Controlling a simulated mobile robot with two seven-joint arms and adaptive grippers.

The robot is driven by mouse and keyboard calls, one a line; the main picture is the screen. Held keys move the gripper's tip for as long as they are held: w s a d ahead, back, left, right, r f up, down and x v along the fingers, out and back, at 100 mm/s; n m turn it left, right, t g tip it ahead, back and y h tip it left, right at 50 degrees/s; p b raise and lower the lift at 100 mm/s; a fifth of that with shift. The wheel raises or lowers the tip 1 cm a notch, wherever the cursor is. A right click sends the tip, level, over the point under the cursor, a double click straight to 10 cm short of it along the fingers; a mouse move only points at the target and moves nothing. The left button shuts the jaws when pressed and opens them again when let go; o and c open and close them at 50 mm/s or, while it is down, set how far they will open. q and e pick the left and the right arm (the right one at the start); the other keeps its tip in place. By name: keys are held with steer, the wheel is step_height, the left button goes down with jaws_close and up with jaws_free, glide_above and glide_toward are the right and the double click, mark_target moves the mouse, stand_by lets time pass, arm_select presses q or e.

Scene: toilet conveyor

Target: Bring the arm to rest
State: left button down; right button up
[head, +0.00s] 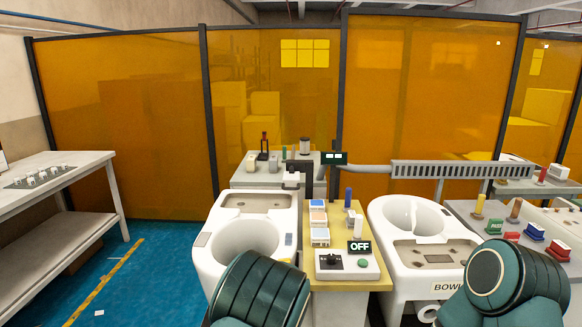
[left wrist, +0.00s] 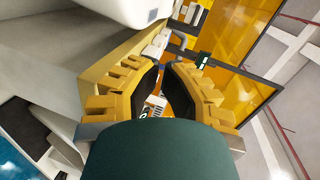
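My left gripper (left wrist: 164,65) shows in the left wrist view, with yellow ribbed fingers and black inner pads. Its fingertips are a little apart and nothing is held between them. It is outside the head view. In the head view a dark green link of my left arm (head: 262,290) stands at the bottom, in front of the left toilet bowl (head: 240,205). A link of my right arm (head: 515,285) stands at the bottom right, in front of the right bowl unit (head: 412,217). My right gripper is in neither view.
Between the bowls is a yellow stand (head: 352,303) with an OFF control box (head: 347,264). A grey table (head: 60,165) is at left. A side table (head: 470,213) with coloured stamps is at right. Orange screens (head: 130,120) close the back.

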arm_select(q)
steer(key=s+a+f+n+g, duration=0.4)
steer(key=s+a+f+n, duration=0.1)
steer(key=s+f, duration=0.35)
steer(key=s+a+f+n+g, duration=0.45)
steer(key=s+f, duration=0.35)
steer(key=f, duration=0.2)
steer(key=s+d+f+n+g+h, duration=0.1)
steer(key=s+n+g+h, duration=0.2)
steer(key=s+n, duration=0.6)
steer(key=s+g, duration=0.2)
steer(key=s, duration=1)
steer(key=shift+s+f+h, duration=0.25)
steer(key=shift+s+h, duration=0.05)
steer(key=shift+h, duration=0.1)
steer(key=shift+w+d, duration=0.1)
steer(key=shift+w, duration=0.05)
